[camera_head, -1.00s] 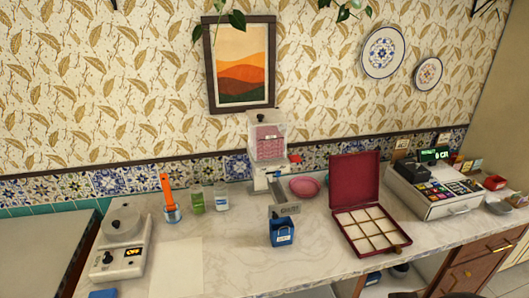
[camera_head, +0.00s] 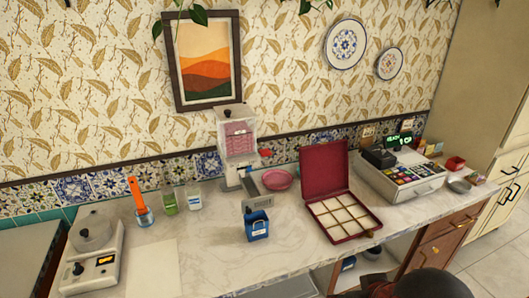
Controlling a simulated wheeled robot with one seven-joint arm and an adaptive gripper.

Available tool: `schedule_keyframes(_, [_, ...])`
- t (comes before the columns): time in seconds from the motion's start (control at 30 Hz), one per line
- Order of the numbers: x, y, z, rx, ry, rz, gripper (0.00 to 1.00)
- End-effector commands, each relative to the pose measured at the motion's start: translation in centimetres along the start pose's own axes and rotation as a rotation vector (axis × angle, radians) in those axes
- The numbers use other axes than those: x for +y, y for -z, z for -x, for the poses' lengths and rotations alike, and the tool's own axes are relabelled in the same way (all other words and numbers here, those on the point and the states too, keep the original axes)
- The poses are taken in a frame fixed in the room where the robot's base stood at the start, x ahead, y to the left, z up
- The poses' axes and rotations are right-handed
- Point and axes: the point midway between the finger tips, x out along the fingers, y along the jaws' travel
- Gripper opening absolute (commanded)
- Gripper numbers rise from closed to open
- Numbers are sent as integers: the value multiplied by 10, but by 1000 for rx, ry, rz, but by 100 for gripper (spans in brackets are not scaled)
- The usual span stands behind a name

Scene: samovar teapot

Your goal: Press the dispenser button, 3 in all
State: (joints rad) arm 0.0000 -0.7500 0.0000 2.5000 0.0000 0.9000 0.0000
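A white dispenser (camera_head: 224,124) with a clear front full of pink contents stands against the tiled wall, left of the open red box. A small red part (camera_head: 265,153) sticks out at its right side; I cannot tell whether this is the button. My gripper is not in view; a dark rounded part, seemingly of my arm, shows at the bottom right edge.
The open red box (camera_head: 325,168) with an empty divided tray stands right of the bag. A pink bowl (camera_head: 278,179) sits beside the dispenser. A cash register (camera_head: 401,176) is farther right. A scale (camera_head: 93,258), an orange-handled tool (camera_head: 138,197) and jars stand left. Bare counter lies between.

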Motion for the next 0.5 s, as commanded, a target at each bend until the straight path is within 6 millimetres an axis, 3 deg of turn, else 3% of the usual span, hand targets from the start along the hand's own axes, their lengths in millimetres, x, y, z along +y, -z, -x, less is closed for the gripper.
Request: schedule_keyframes(0.5, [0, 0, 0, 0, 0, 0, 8])
